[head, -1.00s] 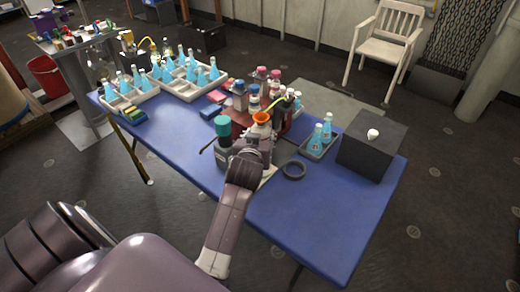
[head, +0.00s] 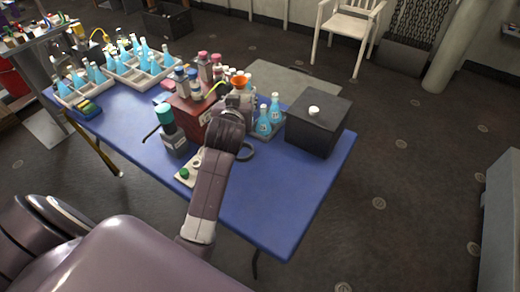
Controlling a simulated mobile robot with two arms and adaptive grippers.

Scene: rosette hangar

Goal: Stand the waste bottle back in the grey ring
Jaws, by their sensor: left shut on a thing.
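The waste bottle, of which I mainly see the orange funnel (head: 240,82) on top, is held in my left gripper (head: 238,101). The gripper is shut on it, and the wrist hides most of the bottle's body. The funnel looks upright. The dark grey ring (head: 246,151) lies flat on the blue table, nearer to me than the bottle, partly covered by my left wrist. The bottle is apart from the ring; its height above the table cannot be told. My right gripper is not in view.
A grey tray with two blue flasks (head: 264,124) and a black box (head: 318,122) stand right of the gripper. The blue table's (head: 285,190) front right is clear.

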